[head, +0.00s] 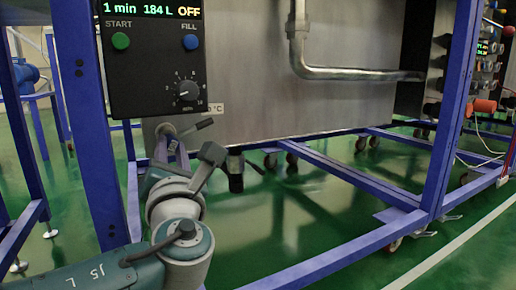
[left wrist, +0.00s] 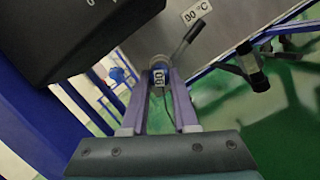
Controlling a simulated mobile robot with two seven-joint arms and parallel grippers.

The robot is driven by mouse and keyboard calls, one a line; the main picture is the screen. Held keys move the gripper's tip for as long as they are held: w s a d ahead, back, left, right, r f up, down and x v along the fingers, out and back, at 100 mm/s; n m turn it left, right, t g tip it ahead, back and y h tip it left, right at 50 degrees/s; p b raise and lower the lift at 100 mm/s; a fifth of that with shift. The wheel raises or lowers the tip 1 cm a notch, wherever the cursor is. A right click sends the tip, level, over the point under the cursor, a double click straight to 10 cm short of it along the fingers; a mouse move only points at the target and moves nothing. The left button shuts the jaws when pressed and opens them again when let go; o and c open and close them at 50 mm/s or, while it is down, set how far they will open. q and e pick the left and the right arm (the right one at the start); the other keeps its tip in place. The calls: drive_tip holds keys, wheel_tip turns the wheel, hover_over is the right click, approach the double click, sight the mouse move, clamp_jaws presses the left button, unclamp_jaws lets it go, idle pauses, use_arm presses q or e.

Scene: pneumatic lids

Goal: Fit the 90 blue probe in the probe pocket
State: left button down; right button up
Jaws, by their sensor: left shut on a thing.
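The blue probe (left wrist: 160,66) shows in the left wrist view between my left fingertips, with a pale tag marked 90 (left wrist: 158,78) and a thin dark cable hanging below. My left gripper (left wrist: 157,82) is shut on it. In the head view my left gripper (head: 171,146) is just below a round metal fitting (head: 165,130) on the tank's lower left, near the 90 °C label (head: 216,110). The probe is mostly hidden there by my wrist. I cannot tell whether its tip is inside the pocket. My right gripper is not in view.
A lever handle (head: 205,123) sticks out beside the fitting. The black control box (head: 150,60) hangs above. A blue frame post (head: 85,120) stands close on the left. A dark valve (head: 236,170) hangs under the tank (head: 300,110). Green floor (head: 300,205) is open below.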

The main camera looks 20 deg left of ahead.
use_arm(q)
drive_tip(key=shift+w+a, duration=0.3)
drive_tip(key=shift+a, duration=0.1)
drive_tip(key=c, duration=0.6)
unclamp_jaws()
drive_tip(key=shift+p+v, duration=0.45)
drive_tip(key=shift+v, duration=0.5)
drive_tip(key=shift+p+v, duration=0.55)
drive_tip(key=shift+v, duration=2.05)
drive_tip(key=shift+d+p, duration=0.1)
drive_tip(key=shift+p, duration=0.25)
